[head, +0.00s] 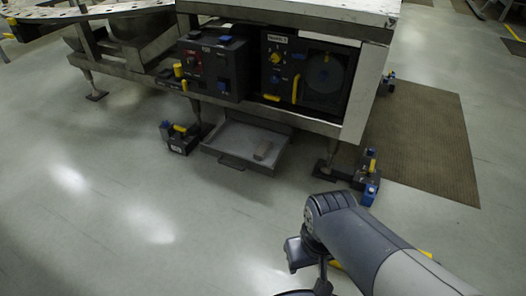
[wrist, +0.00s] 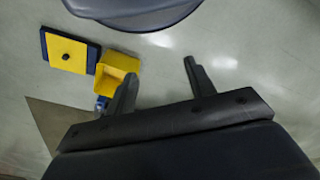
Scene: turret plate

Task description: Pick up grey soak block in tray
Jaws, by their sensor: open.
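The grey soak block (head: 263,150) lies at the right side of a shallow grey metal tray (head: 226,160). The tray sits low at the floor, under the machine's front edge, with a handle on its front. My gripper shows in the wrist view (wrist: 158,85) with its two fingers spread apart and nothing between them. In the head view my arm is at the lower right, well apart from the tray and nearer to me. The fingers are hardly visible there. The block and the tray do not show in the wrist view.
The machine base (head: 290,70) with its control boxes overhangs the tray. Dark blocks with blue and yellow parts stand at its feet, left (head: 180,137) and right (head: 368,178) of the tray. A brown mat (head: 425,140) lies at right. The floor before the tray is clear.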

